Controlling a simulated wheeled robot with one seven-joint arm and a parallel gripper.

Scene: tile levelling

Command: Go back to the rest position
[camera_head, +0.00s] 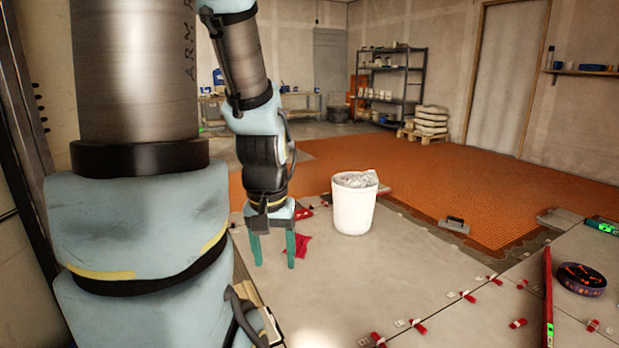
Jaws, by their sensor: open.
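My gripper (274,254) hangs at the end of my arm with its two green fingers pointing down. The fingers are spread apart and nothing shows between them. They are above or near a pale floor tile (345,278); I cannot tell the exact height. A red cloth-like item (298,245) lies just behind the right finger and is partly hidden by it. My arm's large upper links fill the left of the view.
A white bucket (353,210) stands right of my gripper. Several red levelling pieces (468,297) sit along tile joints. A red level (548,300) and a dark round tray (581,292) lie at right.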

